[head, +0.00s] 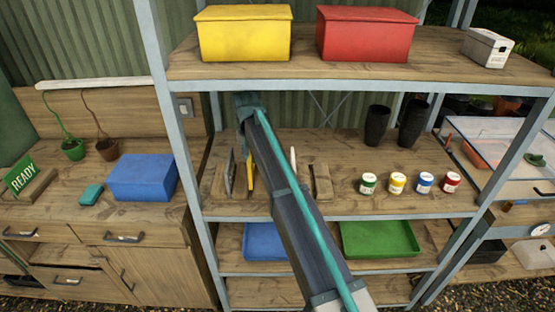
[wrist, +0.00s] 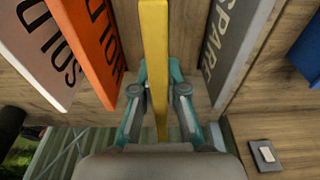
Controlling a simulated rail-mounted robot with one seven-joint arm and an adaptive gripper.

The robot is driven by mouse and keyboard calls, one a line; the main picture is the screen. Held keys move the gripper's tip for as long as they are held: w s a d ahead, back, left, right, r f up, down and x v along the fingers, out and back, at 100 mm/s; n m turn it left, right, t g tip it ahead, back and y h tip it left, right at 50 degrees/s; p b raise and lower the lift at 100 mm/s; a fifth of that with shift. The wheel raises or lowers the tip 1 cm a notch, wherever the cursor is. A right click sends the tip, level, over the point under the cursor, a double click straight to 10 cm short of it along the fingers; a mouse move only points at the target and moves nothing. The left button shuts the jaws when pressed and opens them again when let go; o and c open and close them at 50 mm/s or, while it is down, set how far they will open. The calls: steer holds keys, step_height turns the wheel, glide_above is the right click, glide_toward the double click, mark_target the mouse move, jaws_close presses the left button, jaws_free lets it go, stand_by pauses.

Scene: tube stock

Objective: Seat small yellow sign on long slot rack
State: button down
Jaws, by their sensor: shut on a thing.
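The small yellow sign (head: 250,172) shows as a narrow upright strip on the middle shelf, partly hidden by my arm. In the wrist view the yellow sign (wrist: 154,40) is edge-on between the teal fingers of my gripper (wrist: 161,80), which is shut on it. In the head view my arm hides the fingers. Wooden rack parts (head: 321,183) show on both sides of my arm; whether they are one long slot rack is hidden. I cannot tell whether the sign's lower edge is in a slot.
Paint jars (head: 397,182) and dark vases (head: 377,125) stand to the right. The upper shelf (head: 360,85) is overhead.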

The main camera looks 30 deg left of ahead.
steer(key=shift+a+f, duration=0.1)
steer(key=shift+a, duration=0.05)
steer(key=shift+f, duration=0.2)
steer(key=shift+f+b, duration=0.75)
steer(key=shift+f, duration=0.9)
steer(key=shift+f, duration=0.2)
steer(key=c, duration=1.1)
jaws_free()
steer(key=shift+c, duration=0.2)
steer(key=r, duration=0.8)
steer(key=s+r, duration=0.1)
steer(key=r, duration=0.3)
steer(key=shift+s+d, duration=0.1)
steer(key=shift+d, duration=0.3)
